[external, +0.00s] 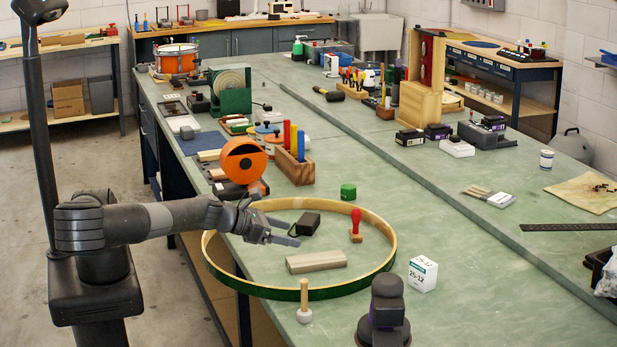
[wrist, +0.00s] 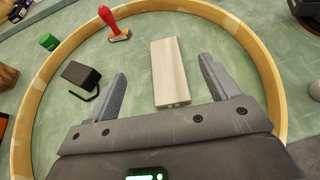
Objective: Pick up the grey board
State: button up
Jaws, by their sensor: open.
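The grey board (external: 316,262) is a short, pale grey-brown block lying flat on the green bench top, inside a large drum hoop. In the wrist view the board (wrist: 169,72) lies ahead of my gripper (wrist: 163,78), and its near end shows in the gap between the two fingers. My gripper (external: 299,232) is open and empty. In the external view it reaches in over the hoop from the left. The fingers do not touch the board in the wrist view; their exact height above it is hard to tell.
The wooden hoop (external: 389,257), green outside, rings the board. Inside it are a red-handled stamp (external: 356,226) and a black box with a cord (external: 308,223). A green tin (external: 348,191), a white carton (external: 423,274) and a wooden mallet (external: 304,303) stand around the hoop.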

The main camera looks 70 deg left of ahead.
send_near(314, 259)
jog(key=shift+x, duration=0.8)
jog(key=shift+w+a, duration=0.1)
jog(key=shift+w, duration=0.05)
jog(key=x, duration=0.7)
jog(key=shift+w+f, duration=0.1)
jog(key=shift+w, duration=0.05)
jog(key=shift+c, duration=0.4)
jog(key=c, duration=1)
jog(key=shift+c, duration=0.2)
